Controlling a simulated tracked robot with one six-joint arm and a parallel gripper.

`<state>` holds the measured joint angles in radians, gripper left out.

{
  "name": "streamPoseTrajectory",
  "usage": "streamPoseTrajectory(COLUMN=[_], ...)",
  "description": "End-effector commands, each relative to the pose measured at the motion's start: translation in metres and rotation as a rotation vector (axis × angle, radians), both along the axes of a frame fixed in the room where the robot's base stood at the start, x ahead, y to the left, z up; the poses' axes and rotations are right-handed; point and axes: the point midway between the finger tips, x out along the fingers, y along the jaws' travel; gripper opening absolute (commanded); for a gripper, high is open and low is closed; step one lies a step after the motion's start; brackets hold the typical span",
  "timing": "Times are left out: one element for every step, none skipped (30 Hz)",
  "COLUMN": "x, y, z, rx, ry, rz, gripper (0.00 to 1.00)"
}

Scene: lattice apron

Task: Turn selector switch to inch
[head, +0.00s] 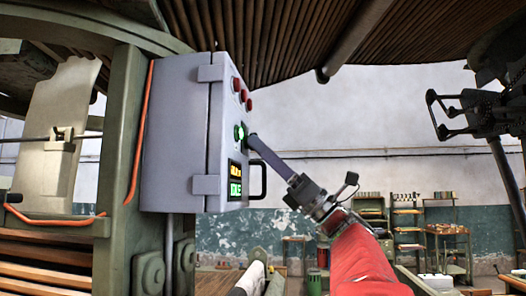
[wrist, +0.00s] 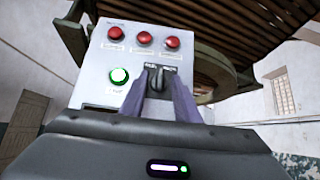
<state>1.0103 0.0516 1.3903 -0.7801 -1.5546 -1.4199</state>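The grey control cabinet (head: 180,140) is mounted at left in the head view, its panel turned to the right. The wrist view shows the panel (wrist: 93,92) nearly face on. The black selector switch (wrist: 157,82) sits on it below the rightmost red button. Its labels are too small to read, and its setting is unclear. My gripper (wrist: 159,80) reaches the panel with one grey-purple finger on each side of the switch. The fingers stand apart with the knob between them; whether they touch it is unclear. In the head view my gripper (head: 250,138) hides the switch.
Three red buttons (wrist: 144,38) line the panel's top, and a lit green button (wrist: 120,75) is left of the switch. A lit display (head: 235,180) and a black door handle (head: 262,180) sit below my gripper. Shelves (head: 408,215) stand far off at right.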

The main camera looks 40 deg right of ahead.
Motion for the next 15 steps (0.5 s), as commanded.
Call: streamPoseTrajectory(x=[-0.0001,-0.0001,-0.0002,-0.0002,-0.0002,-0.0003,-0.0003,-0.0003,-0.0003,-0.0004,-0.0004,-0.0004,-0.0004,-0.0004,-0.0004], y=[-0.0002,-0.0002,-0.0003,-0.0004,-0.0004,-0.0003,-0.0005,-0.0005,-0.0005,-0.0005,-0.0005,-0.0005,-0.0006,-0.0007,-0.0007], z=[-0.0001,-0.0002,-0.0002,-0.0002,-0.0003,-0.0003,-0.0002,-0.0003,-0.0003,-0.0004,-0.0004,-0.0004,-0.0003,-0.0004,-0.0004], rx=[0.000,0.000,0.000,0.000,0.000,0.000,0.000,0.001,0.001,0.001,0.001,0.001,0.001,0.001,0.001], ry=[0.000,0.000,0.000,0.000,0.000,0.000,0.000,0.000,0.000,0.000,0.000,0.000,0.000,0.000,0.000], rz=[0.000,0.000,0.000,0.000,0.000,0.000,0.000,-0.001,-0.001,-0.001,-0.001,-0.001,-0.001,-0.001,-0.001], gripper=[0.29,0.29,0.28,0.26,0.24,0.21,0.19,0.17,0.14,0.12,0.10,0.07,0.05,0.03,0.00])
